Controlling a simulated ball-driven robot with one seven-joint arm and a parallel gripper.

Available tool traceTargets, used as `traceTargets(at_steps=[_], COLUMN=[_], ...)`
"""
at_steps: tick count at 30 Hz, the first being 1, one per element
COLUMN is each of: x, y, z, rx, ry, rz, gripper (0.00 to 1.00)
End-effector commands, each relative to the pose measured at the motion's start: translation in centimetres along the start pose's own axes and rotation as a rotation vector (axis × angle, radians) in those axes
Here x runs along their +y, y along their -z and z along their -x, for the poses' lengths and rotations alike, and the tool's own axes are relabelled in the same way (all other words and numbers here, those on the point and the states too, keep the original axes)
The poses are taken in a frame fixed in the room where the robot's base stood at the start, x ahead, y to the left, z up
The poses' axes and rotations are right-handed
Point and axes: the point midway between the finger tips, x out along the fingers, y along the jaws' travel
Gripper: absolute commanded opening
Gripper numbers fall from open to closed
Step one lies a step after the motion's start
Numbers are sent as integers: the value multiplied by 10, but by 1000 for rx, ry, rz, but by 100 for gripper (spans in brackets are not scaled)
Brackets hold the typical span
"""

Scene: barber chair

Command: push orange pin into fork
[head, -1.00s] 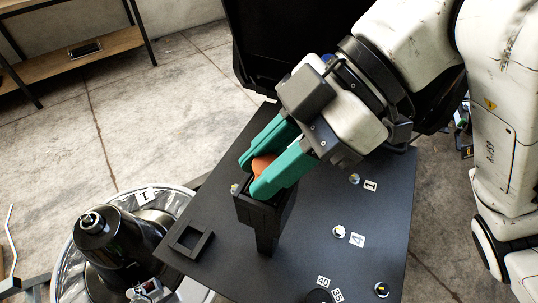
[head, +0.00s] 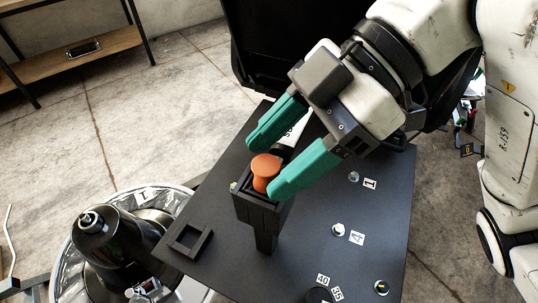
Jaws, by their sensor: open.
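The orange pin (head: 265,170) has a round flat head and stands in the top of the black fork-like holder (head: 262,212) on the dark table. Its lower part is hidden inside the holder. My gripper (head: 264,164) is open, with one green finger behind and left of the pin and the other in front and right of it. The fingers are apart from each other, and the pin's head shows between them. I cannot tell whether the right finger touches the pin or the holder.
The dark table (head: 320,215) carries small numbered tags and round metal studs. A square black frame (head: 190,239) sits at its left corner. A black conical device on a shiny round base (head: 112,245) stands left of the table. A wooden shelf (head: 75,60) is at the back left.

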Motion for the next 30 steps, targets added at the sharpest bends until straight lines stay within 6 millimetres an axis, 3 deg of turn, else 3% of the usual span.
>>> traceTargets(at_steps=[6, 12, 18, 30], x=[1, 1, 0, 0], y=[1, 0, 0, 0], z=[45, 76, 89, 89], rx=[0, 1, 1, 1], ry=[-5, -5, -3, -3], rz=[0, -1, 0, 1], gripper=[56, 56, 56, 56])
